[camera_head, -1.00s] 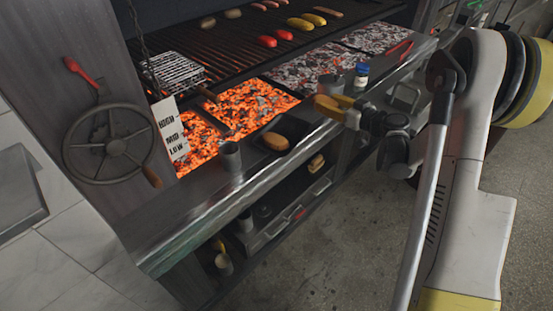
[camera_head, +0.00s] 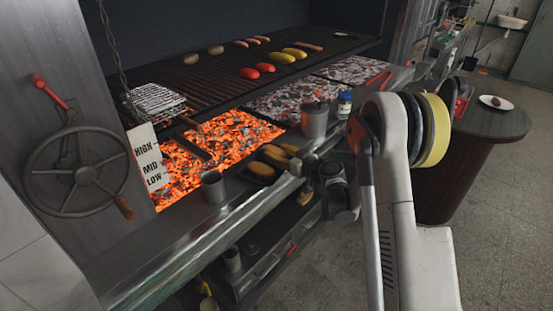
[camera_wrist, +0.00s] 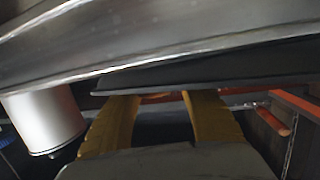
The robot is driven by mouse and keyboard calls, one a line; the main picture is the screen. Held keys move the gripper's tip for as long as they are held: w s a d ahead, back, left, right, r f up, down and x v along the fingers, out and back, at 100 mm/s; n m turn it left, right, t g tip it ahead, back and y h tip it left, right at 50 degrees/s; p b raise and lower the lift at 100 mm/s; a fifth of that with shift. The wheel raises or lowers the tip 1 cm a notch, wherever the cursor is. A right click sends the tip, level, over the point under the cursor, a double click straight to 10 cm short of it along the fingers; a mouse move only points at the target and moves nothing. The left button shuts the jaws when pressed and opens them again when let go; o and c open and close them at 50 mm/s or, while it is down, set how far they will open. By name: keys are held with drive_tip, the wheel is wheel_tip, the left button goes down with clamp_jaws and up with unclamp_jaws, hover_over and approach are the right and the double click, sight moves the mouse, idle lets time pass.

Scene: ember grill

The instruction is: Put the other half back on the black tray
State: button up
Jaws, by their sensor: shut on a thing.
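The black tray (camera_head: 258,179) sits on the grill's front ledge, beside the hot coals. A tan bun half (camera_head: 274,155) lies on it in the head view. My gripper (camera_head: 286,150) is at the tray's right side, its yellow fingers close to that bun half. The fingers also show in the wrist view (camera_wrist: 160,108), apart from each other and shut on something. The held piece is mostly hidden; it appears to be the other bun half, but I cannot see it clearly. A dark flat edge, likely the tray, crosses just beyond the fingertips. I cannot tell whether they touch.
Metal cups stand on the ledge left (camera_head: 213,187) and right (camera_head: 314,120) of the tray, with a blue-labelled jar (camera_head: 344,104) farther right. Glowing coals (camera_head: 235,138) lie behind. A lower shelf runs below the ledge. A round table (camera_head: 490,122) stands at right.

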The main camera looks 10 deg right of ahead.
drive_tip(key=shift+f, duration=0.35)
drive_tip(key=shift+f, duration=0.1)
drive_tip(key=o, duration=1)
drive_tip(key=shift+s, duration=0.1)
